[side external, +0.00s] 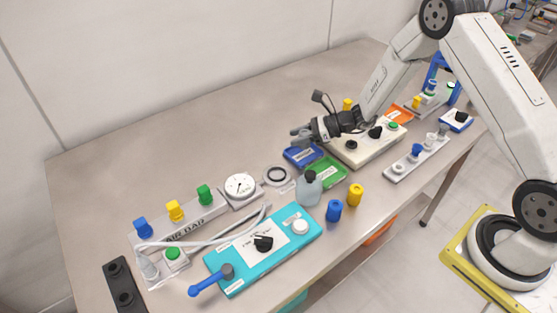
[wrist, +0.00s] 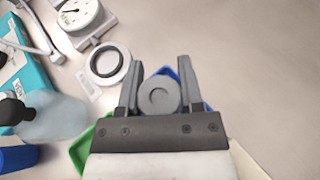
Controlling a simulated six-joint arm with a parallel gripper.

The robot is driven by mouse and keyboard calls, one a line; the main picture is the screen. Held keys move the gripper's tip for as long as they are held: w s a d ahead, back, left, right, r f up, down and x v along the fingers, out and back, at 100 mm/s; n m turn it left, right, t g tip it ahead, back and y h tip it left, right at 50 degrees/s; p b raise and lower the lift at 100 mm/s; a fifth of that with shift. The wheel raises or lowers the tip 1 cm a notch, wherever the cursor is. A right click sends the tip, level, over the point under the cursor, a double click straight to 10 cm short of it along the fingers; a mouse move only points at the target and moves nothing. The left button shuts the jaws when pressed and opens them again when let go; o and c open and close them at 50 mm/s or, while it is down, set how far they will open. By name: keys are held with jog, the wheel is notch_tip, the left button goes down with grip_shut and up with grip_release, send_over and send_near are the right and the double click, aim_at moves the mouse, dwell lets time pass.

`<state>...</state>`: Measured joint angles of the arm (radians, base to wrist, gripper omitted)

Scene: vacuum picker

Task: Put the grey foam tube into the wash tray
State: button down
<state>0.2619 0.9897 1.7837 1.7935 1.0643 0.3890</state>
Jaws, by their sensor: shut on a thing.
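My gripper (side external: 301,135) is shut on the grey foam tube (wrist: 159,97), whose round end shows between the two fingers in the wrist view (wrist: 158,74). In the side view the tube is hard to tell from the dark fingers. A blue tray (side external: 293,160) lies under and close to my gripper; its edge shows past the fingers in the wrist view (wrist: 166,71). A green tray (side external: 337,177) lies beside it, nearer the front edge. Both trays carry labels too small to read, so I cannot tell which is the wash tray.
A grey bottle (side external: 309,191), a blue cylinder (side external: 334,211) and a yellow one (side external: 355,195) stand near the green tray. A round ring (side external: 266,176), a gauge (side external: 241,184) and a teal control box (side external: 229,260) lie left. A cream panel (side external: 369,151) is right. The table's back is clear.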

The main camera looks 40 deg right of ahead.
jog(key=shift+f, duration=1.5)
jog(key=shift+f, duration=0.1)
jog(key=shift+c, duration=1.2)
grip_release()
jog(key=v, duration=1.2)
jog(key=shift+s, duration=0.1)
